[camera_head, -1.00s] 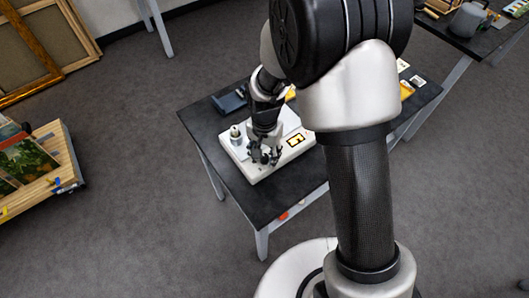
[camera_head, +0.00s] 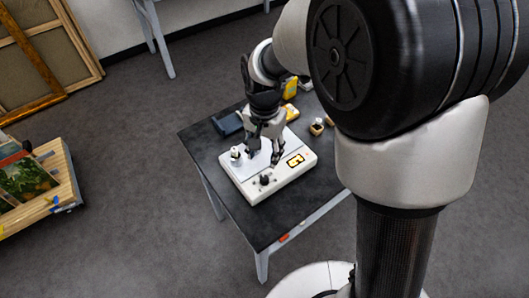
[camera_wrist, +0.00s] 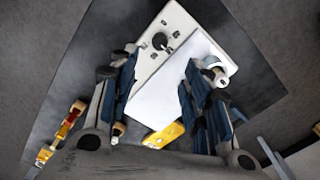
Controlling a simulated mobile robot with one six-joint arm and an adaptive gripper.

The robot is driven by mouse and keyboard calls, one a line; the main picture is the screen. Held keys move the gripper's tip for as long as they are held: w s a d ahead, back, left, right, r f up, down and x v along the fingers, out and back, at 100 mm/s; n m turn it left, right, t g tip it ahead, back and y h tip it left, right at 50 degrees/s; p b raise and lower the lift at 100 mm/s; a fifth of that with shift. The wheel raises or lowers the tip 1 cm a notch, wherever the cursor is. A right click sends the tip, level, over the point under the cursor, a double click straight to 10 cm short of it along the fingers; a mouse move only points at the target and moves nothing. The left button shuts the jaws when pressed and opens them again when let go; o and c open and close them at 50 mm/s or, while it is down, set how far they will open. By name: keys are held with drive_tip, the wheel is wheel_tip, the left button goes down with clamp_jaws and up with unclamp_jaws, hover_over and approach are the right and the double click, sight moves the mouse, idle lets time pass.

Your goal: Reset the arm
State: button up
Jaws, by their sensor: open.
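My gripper (camera_head: 263,158) is open and empty, pointing down above a white device (camera_head: 294,178) on a dark table. The device has a flat pale top plate, a black knob (camera_head: 265,180) and a lit orange display (camera_head: 295,160). In the wrist view my two fingers (camera_wrist: 160,88) stand wide apart on either side of the pale plate (camera_wrist: 180,85), with nothing between them. The knob (camera_wrist: 160,41) shows beyond the fingertips there. How high the fingertips are above the plate is hard to tell.
The dark table (camera_head: 235,197) also holds a small white-topped item (camera_head: 236,153) on the device's corner, a dark blue object (camera_head: 227,124), yellow items (camera_head: 290,88) and small wooden pieces (camera_head: 317,127). A wooden cart (camera_head: 58,190) stands left. Bare floor (camera_head: 130,130) lies between.

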idle(0.3)
drive_tip(key=s+d+r+n+t, duration=0.2)
drive_tip(key=s+d+r, duration=0.45)
drive_tip(key=r, duration=0.45)
drive_tip(key=s+d+r+n+t, duration=0.1)
drive_tip(key=s+d+r, duration=0.1)
drive_tip(key=s, duration=0.4)
drive_tip(key=s+d+r+n+t, duration=0.1)
drive_tip(key=s+d+r+n, duration=0.1)
drive_tip(key=s+d, duration=0.2)
drive_tip(key=s, duration=0.3)
drive_tip(key=shift+n+t, duration=0.3)
